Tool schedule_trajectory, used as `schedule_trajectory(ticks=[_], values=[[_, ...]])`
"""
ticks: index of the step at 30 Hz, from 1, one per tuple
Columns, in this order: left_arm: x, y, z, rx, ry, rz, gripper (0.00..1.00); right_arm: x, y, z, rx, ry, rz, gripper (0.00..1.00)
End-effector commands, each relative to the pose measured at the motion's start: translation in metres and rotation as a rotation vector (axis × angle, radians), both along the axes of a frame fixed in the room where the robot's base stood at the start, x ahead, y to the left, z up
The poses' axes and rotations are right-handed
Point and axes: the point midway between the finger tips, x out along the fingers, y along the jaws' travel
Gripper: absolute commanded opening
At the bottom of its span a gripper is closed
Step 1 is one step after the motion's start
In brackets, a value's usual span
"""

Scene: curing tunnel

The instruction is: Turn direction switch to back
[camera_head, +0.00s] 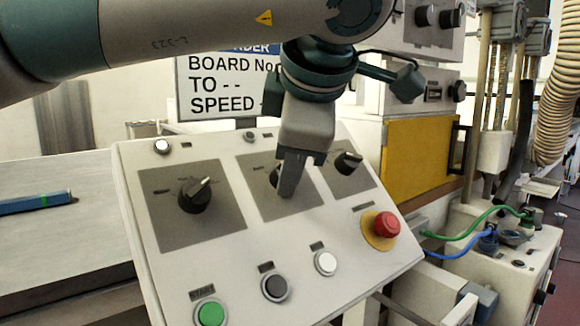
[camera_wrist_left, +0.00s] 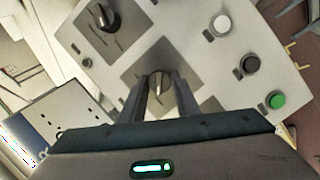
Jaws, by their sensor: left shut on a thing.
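A sloped light panel (camera_head: 160,250) carries three black rotary knobs on grey plates. My left gripper (camera_head: 290,182) is over the middle knob (camera_head: 274,178), with its fingers pointing down and shut on it. The fingers partly hide this knob in the head view. In the left wrist view the middle knob (camera_wrist_left: 158,90) sits between the two fingertips (camera_wrist_left: 158,79). The left knob (camera_head: 195,194) and right knob (camera_head: 348,163) stand free on either side. The labels are too small to read, so I cannot tell which knob is the direction switch. My right gripper is not in view.
A red mushroom button (camera_head: 386,225) sits at the panel's right. Green (camera_head: 209,313), black (camera_head: 275,287) and white (camera_head: 326,263) buttons line its lower edge. A text board (camera_head: 222,88) and yellow door (camera_head: 418,155) stand behind. Cables (camera_head: 462,236) run at right.

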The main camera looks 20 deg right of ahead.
Motion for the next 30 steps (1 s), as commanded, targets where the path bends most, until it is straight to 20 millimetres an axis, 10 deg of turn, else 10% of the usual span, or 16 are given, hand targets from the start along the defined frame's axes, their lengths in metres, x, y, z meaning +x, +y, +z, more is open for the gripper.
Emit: schedule_trajectory(ticks=[3,4,6,30], values=[[0.001,0.0,0.002,-0.003,-0.003,0.002,0.06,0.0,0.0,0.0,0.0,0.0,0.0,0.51],[0.001,0.0,0.002,-0.003,-0.003,0.002,0.36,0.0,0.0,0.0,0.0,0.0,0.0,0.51],[0.0,0.0,0.001,-0.002,-0.003,0.001,0.47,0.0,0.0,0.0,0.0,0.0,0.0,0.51],[-0.034,0.002,0.041,-0.001,-0.004,-0.001,0.47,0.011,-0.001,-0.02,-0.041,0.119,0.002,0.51]])
